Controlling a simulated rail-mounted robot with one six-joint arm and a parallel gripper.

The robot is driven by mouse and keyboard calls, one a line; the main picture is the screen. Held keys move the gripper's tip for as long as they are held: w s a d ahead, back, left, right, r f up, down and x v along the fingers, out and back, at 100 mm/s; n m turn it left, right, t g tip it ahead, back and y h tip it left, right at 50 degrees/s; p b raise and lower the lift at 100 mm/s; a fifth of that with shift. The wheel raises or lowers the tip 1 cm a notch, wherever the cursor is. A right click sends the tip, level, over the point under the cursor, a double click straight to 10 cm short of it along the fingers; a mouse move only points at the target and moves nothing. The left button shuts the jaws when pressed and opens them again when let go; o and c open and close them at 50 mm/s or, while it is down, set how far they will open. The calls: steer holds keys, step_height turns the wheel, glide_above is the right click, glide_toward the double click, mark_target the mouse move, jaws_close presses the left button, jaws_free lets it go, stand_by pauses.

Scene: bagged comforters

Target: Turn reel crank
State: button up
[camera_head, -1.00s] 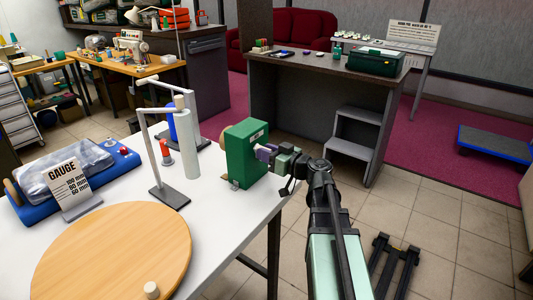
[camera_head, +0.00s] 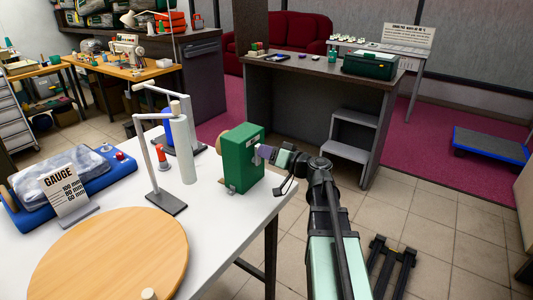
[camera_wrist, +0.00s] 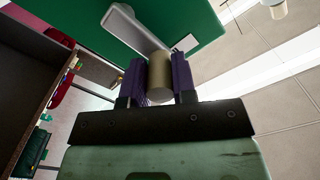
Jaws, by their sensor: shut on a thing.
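The green reel box (camera_head: 240,160) stands near the right edge of the white table. It also shows in the wrist view (camera_wrist: 205,25), filling the top. The crank has a grey arm (camera_wrist: 130,28) on the box's face and a tan cylindrical handle (camera_wrist: 160,78). My gripper (camera_head: 262,153) is at the right side of the box. In the wrist view its purple fingers (camera_wrist: 182,76) are shut on the handle, one on each side. In the head view the handle is hidden by the fingers.
A grey stand with a white roll (camera_head: 186,150) is left of the box. A round wooden board (camera_head: 110,255), a gauge sign (camera_head: 66,190) and a blue tray (camera_head: 120,170) are on the white table (camera_head: 225,215). A dark desk (camera_head: 300,70) stands behind.

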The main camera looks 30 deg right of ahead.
stand_by(0.3)
steer(key=o, duration=0.9)
steer(key=v, duration=1)
steer(key=shift+s+d, duration=0.15)
steer(key=shift+s, duration=0.25)
